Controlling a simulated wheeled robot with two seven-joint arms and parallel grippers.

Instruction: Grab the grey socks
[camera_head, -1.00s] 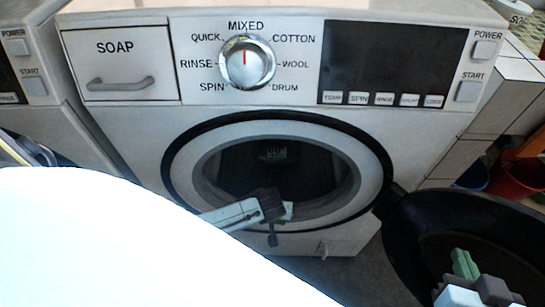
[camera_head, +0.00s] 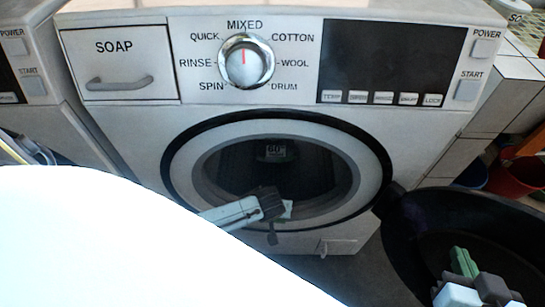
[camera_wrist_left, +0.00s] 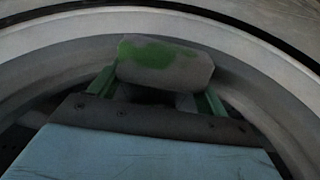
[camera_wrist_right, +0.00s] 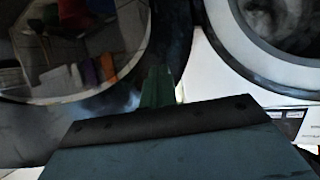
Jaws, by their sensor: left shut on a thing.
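The grey socks (camera_wrist_left: 178,68) are a small grey bundle with a green patch, held across the green fingers of my left gripper (camera_wrist_left: 155,88) in the left wrist view. In the head view my left gripper (camera_head: 280,212) is at the lower part of the washing machine's round opening (camera_head: 278,172), and only a small pale bit of the socks (camera_head: 287,208) shows beyond it. My right gripper (camera_head: 463,262) is over the dark tub at the lower right. In the right wrist view its green fingers (camera_wrist_right: 157,86) are together with nothing between them.
The washing machine front (camera_head: 130,125) has a soap drawer, a dial and a dark panel. A large dark tub (camera_head: 410,235) stands at the right. A red bucket (camera_head: 515,178) is behind it. A white rounded surface fills the lower left of the head view.

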